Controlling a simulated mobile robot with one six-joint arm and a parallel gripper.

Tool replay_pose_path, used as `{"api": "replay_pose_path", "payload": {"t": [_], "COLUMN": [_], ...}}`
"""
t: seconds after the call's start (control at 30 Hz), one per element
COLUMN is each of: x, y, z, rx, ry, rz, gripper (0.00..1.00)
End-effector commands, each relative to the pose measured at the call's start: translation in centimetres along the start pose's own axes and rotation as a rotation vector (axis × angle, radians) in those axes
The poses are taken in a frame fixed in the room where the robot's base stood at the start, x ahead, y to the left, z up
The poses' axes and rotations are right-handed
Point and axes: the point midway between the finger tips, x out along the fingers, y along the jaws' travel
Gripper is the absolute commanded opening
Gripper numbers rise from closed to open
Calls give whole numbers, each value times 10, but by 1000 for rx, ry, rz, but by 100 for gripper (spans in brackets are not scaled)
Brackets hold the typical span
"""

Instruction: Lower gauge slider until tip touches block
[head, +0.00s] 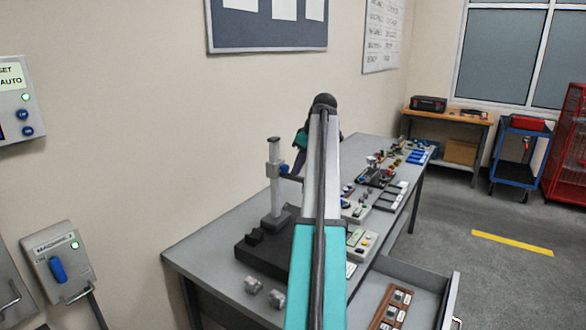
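The height gauge stands on the left part of the grey workbench, with a pale upright post (277,200) on a dark base plate (262,256). Its slider (273,169) sits in the upper half of the post, with a short dark arm reaching right. My arm runs up the middle of the picture and hides what lies under that slider arm, so the tip and any contact with a block cannot be seen. The end of my arm, with my gripper (299,162), shows only partly, just right of the slider. Its fingers cannot be made out.
Two small grey pieces (264,292) lie on the bench front. Button boxes (361,243) and other parts cover the bench to the right. An open drawer (441,294) juts out at the lower right. The floor beyond, with a yellow stripe (512,242), is clear.

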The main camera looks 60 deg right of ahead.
Motion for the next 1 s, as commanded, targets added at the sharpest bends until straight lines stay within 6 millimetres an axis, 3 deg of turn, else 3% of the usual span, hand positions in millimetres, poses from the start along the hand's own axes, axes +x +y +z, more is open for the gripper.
{"api": "replay_pose_path", "payload": {"t": [1.0], "x": [28], "y": [1], "z": [13], "rx": [1], "ry": [0], "rz": [1], "gripper": [0]}}
